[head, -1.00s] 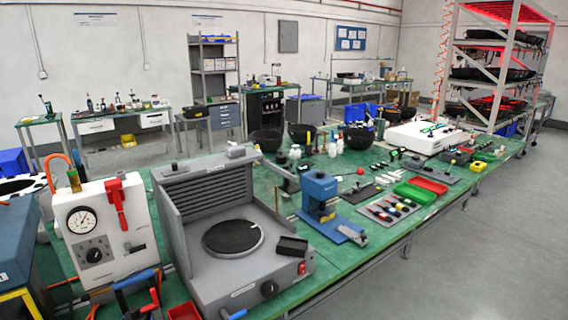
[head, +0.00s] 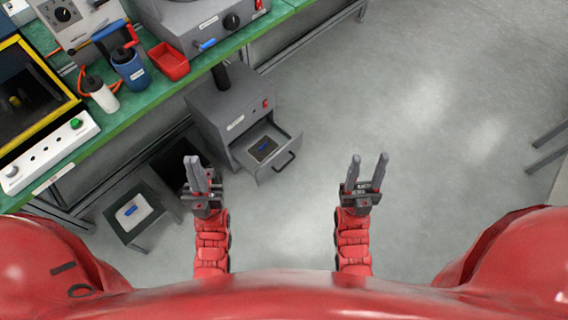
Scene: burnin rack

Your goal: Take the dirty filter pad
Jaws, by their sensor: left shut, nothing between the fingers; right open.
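A dark, dirty-looking filter pad (head: 263,149) with a blue tab lies in the open drawer (head: 291,156) of a grey floor cabinet (head: 232,110). A white pad (head: 134,212) with a blue tab lies on a small low stand (head: 147,234) at the lower left. My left gripper (head: 193,161) is shut and empty, in the picture between the stand and the drawer. My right gripper (head: 369,158) is open and empty, to the right of the drawer. Neither gripper touches a pad.
The green workbench (head: 107,115) runs across the upper left, with a gauge box (head: 76,22), a blue canister (head: 129,68), a white bottle (head: 100,94) and a red bin (head: 168,62). A dark pipe joins the cabinet's top. Grey floor (head: 420,110) is open to the right.

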